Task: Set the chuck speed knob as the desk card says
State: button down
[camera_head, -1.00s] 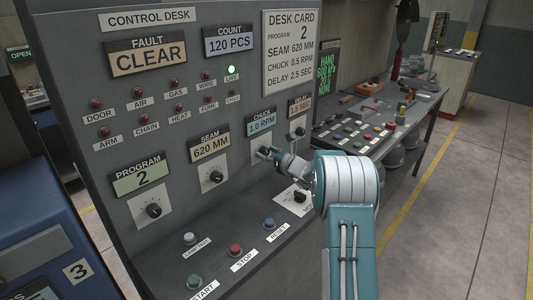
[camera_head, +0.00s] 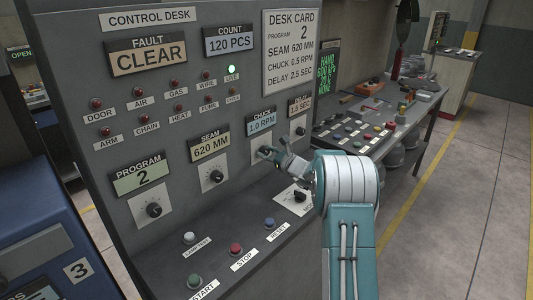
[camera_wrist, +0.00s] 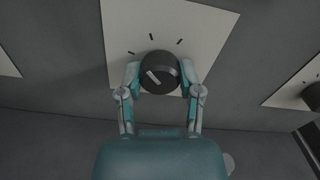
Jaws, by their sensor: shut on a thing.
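The chuck speed knob (camera_wrist: 158,75) is black with a pale pointer line and sits on a white plate with tick marks (camera_wrist: 200,22). My gripper (camera_wrist: 160,82) has a finger on each side of this knob and is shut on it. In the head view my gripper (camera_head: 270,153) is at the chuck knob, and mostly hides it. The chuck display (camera_head: 261,123) above it reads 1.0 RPM. The desk card (camera_head: 291,53) reads program 2, seam 620 MM, chuck 0.5 RPM, delay 2.5 SEC.
The seam knob (camera_head: 216,176) is to the left and the delay knob (camera_head: 299,131) to the right. Below are the start (camera_head: 194,282), stop (camera_head: 235,249) and reset (camera_head: 269,223) buttons, and a mode-like dial (camera_head: 299,196). The fault display (camera_head: 150,54) reads CLEAR.

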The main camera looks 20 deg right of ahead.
jog(key=n, duration=0.6)
dwell(0.6)
jog(key=shift+f+n, duration=0.1)
jog(key=shift+n, duration=0.2)
jog(key=shift+c, duration=1.3)
grip_release()
jog(key=v, duration=1.1)
jog(key=shift+s+d, duration=0.15)
jog(key=shift+s, duration=0.25)
